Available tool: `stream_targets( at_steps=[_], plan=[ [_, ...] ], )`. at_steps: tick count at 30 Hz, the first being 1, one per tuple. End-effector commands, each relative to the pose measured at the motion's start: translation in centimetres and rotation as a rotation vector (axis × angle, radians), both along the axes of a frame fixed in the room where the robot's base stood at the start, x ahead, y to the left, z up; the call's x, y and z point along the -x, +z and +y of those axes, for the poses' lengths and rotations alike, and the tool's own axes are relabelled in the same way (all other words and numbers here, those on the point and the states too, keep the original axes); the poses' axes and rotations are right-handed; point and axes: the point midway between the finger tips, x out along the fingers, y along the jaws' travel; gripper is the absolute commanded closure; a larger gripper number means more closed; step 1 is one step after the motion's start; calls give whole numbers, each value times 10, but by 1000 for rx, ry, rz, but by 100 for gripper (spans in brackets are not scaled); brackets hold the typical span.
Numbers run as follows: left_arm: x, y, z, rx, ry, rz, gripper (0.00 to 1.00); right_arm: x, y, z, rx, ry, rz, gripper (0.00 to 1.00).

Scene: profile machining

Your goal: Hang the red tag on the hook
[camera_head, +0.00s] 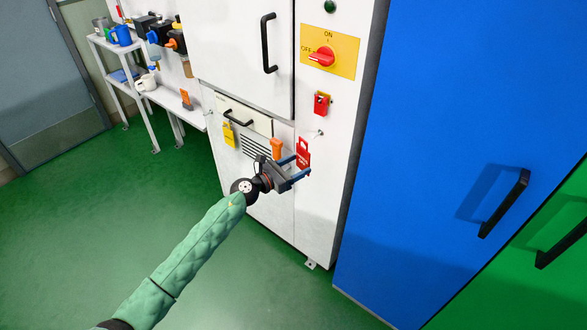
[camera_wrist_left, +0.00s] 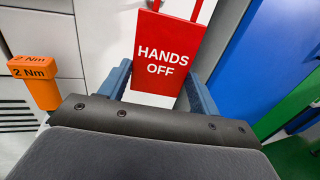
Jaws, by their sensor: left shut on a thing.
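The red tag (camera_head: 304,154) is held in my left gripper (camera_head: 295,165) in front of the white cabinet. In the left wrist view the tag (camera_wrist_left: 163,55) reads "HANDS OFF" and sits between the blue fingers of my left gripper (camera_wrist_left: 152,88). Its top runs out of that picture. A small pale hook (camera_head: 318,133) sticks out of the cabinet front just above and to the right of the tag. I cannot tell whether the tag touches it. My right gripper is not in view.
A yellow tag (camera_head: 229,136) hangs on the cabinet at left. An orange "2 Nm" tool (camera_wrist_left: 37,80) is beside my gripper. Blue (camera_head: 440,120) and green cabinets stand at right.

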Motion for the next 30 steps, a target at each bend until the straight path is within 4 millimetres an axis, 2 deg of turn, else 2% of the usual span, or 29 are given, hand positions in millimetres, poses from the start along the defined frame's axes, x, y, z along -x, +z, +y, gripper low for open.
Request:
stream_targets(
  at_steps=[20, 30],
  plan=[
    [-27, -4, -19, 0, 1, 0, 56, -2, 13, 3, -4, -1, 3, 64],
    [-40, -5, -29, 0, 1, 0, 56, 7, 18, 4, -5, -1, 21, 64]
  ],
)
